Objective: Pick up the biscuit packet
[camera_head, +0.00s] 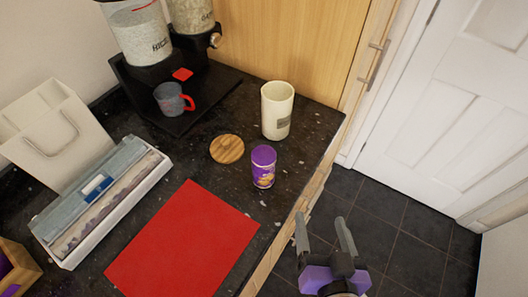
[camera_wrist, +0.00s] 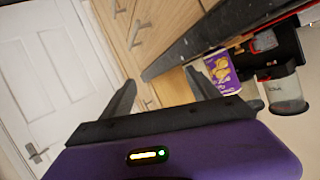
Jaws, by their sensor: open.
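The biscuit packet (camera_head: 263,167) is a small purple cylinder with a biscuit picture on its side. It stands upright on the dark granite counter near its right edge. In the wrist view the packet (camera_wrist: 221,71) shows beyond the counter edge, right of centre. My gripper (camera_head: 323,228) is open and empty, past the counter's edge over the dark floor, to the lower right of the packet and apart from it. In the wrist view my gripper (camera_wrist: 158,92) shows its two dark fingers spread apart.
A cream canister (camera_head: 277,110) stands behind the packet. A round wooden lid (camera_head: 227,149) lies to its left, and a red mat (camera_head: 185,240) lies in front. A grey mug (camera_head: 172,99) stands under the dispensers (camera_head: 140,35). A white door (camera_head: 445,100) is at right.

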